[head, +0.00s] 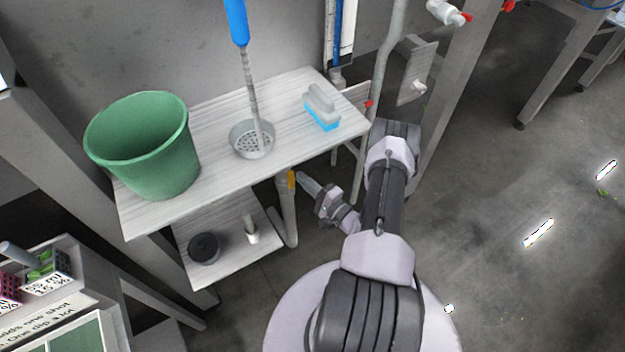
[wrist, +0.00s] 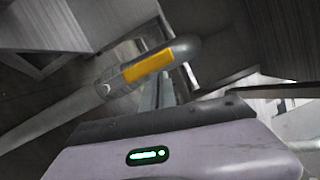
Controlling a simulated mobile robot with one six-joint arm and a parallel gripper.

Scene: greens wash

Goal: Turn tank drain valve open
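The drain valve shows as a yellow handle (head: 291,180) at the top of a grey pipe (head: 288,218) below the table's front edge. In the wrist view the yellow handle (wrist: 148,65) lies roughly along the upper part of the grey pipe (wrist: 60,112), near its rounded end. My gripper (head: 306,182) reaches in from the right with its tip close beside the handle. I cannot tell whether it touches. No tank is clearly identifiable.
The table (head: 215,140) above carries a green bucket (head: 150,150), a perforated grey bowl (head: 240,148) with a blue-gripped rod, and a blue-and-grey brush (head: 321,108). A lower shelf (head: 222,262) holds a black round item (head: 204,248) and a small white item (head: 252,234). Floor on the right is mostly clear.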

